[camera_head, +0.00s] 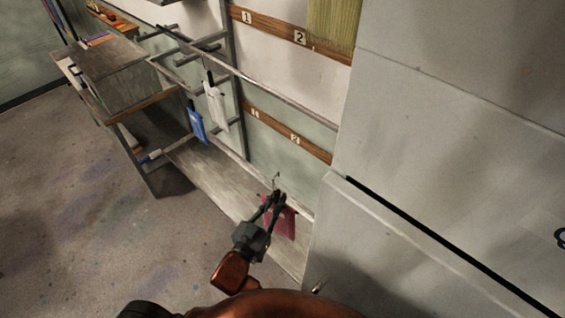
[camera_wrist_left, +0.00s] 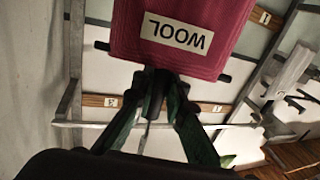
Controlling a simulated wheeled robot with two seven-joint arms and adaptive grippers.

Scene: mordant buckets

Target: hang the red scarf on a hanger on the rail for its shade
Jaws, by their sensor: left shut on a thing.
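My left gripper (camera_head: 277,196) is shut on a dark hanger, whose thin hook (camera_head: 276,181) sticks up above the fingers. The red scarf (camera_head: 287,222) hangs below the fingers. In the left wrist view the scarf (camera_wrist_left: 185,62) fills the top, with a white label reading WOOL upside down, and the dark bar ends of the hanger (camera_wrist_left: 224,77) show on both sides. The upper rail (camera_head: 275,90) and lower rail (camera_head: 240,160) run along the wall. The hook is near the lower rail; I cannot tell if they touch. My right gripper is out of view.
Wooden strips numbered 1 and 2 (camera_head: 318,150) run along the wall at two heights. A white item (camera_head: 215,105) and a blue item (camera_head: 196,124) hang at the left. Yellow-green cloth (camera_head: 333,24) hangs at the top. A grey cabinet (camera_head: 450,130) stands close on the right.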

